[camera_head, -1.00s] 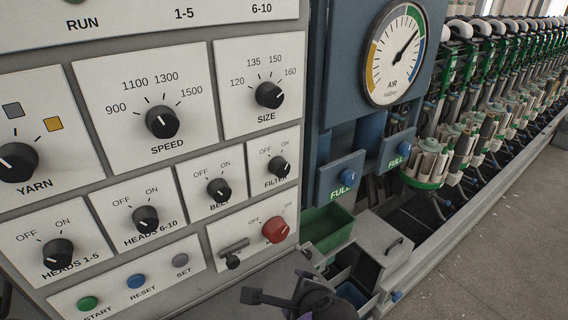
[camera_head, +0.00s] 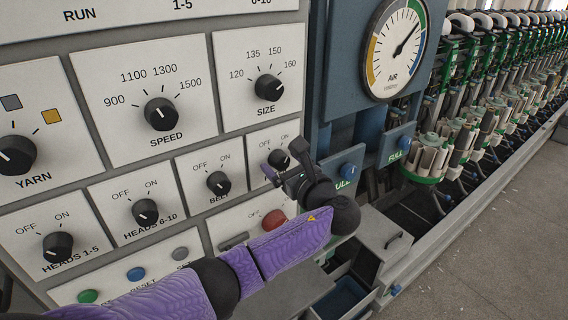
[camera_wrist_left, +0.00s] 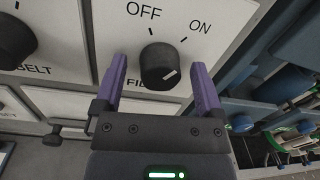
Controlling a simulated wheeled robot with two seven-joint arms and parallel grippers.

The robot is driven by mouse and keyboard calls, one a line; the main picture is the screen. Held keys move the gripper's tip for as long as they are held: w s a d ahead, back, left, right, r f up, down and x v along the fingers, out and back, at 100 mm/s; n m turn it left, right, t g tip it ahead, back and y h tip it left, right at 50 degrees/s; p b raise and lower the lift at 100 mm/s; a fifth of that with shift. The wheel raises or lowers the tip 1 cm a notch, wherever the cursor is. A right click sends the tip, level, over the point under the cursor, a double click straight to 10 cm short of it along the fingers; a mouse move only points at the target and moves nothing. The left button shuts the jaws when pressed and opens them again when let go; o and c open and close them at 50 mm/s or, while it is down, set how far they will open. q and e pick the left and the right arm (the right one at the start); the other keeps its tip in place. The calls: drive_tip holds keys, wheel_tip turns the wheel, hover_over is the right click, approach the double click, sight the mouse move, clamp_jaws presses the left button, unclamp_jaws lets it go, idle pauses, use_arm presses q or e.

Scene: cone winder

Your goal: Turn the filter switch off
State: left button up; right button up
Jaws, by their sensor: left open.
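The filter switch is a black round knob (camera_head: 279,159) on a white plate with OFF at upper left and ON at upper right. In the left wrist view the knob (camera_wrist_left: 158,62) shows a white line on the right, ON-side part of its face. My left gripper (camera_wrist_left: 160,76) is open, with one purple finger on each side of the knob and visible gaps between. In the head view the left gripper (camera_head: 282,172) is at the filter plate and hides part of it. My right gripper is out of view.
The belt knob (camera_head: 219,183) is close on the left, and the size knob (camera_head: 268,88) is above. A red knob (camera_head: 274,219) lies below, partly behind my arm. Blue boxes marked FULL (camera_head: 398,143) stand out to the right.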

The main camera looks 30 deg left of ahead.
use_arm(q)
drive_tip(key=c, duration=0.4)
clamp_jaws()
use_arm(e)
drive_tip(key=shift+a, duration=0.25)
